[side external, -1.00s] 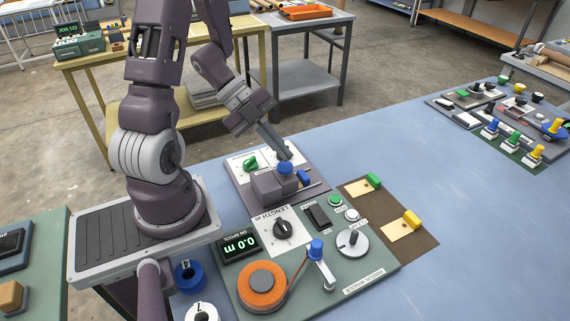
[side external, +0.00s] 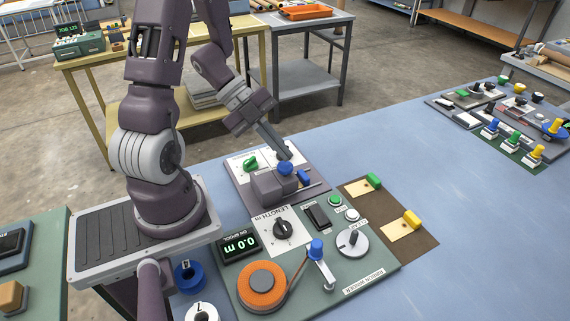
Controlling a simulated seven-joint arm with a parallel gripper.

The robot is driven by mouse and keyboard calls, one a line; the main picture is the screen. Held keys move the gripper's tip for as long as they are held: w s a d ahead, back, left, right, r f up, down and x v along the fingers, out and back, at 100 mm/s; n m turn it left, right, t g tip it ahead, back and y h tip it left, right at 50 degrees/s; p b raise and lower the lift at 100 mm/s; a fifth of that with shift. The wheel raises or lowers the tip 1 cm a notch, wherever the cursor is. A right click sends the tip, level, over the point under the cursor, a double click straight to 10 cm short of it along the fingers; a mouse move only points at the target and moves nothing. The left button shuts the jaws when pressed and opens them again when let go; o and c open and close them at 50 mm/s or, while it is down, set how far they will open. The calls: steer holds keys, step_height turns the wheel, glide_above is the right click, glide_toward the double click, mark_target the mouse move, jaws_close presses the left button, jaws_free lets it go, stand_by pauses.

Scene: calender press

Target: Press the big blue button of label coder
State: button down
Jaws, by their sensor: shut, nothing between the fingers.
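The label coder is a grey machine (side external: 266,190) on a grey panel, behind the ribbon winder panel. Its big round blue button (side external: 285,169) sits on top of the machine. A smaller blue part (side external: 303,176) is to the right of it. My gripper (side external: 287,155) is shut and empty, slanting down from the upper left. Its fingertips are right at the far upper edge of the big blue button. I cannot tell whether they touch it. A green knob (side external: 250,164) is on a white plate at the left of the coder.
The ribbon winder panel (side external: 375,277) is in front, with an orange spool (side external: 262,286) and an upright blue-knobbed crank (side external: 316,250). A brown board (side external: 425,240) holds a green and a yellow piece at right.

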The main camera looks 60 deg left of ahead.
mark_target(281, 163)
steer(key=shift+f, duration=0.1)
stand_by(0.4)
steer(key=shift+f, duration=0.3)
steer(key=shift+f, duration=0.8)
stand_by(0.6)
steer(key=shift+r, duration=1.25)
steer(key=shift+r, duration=2.5)
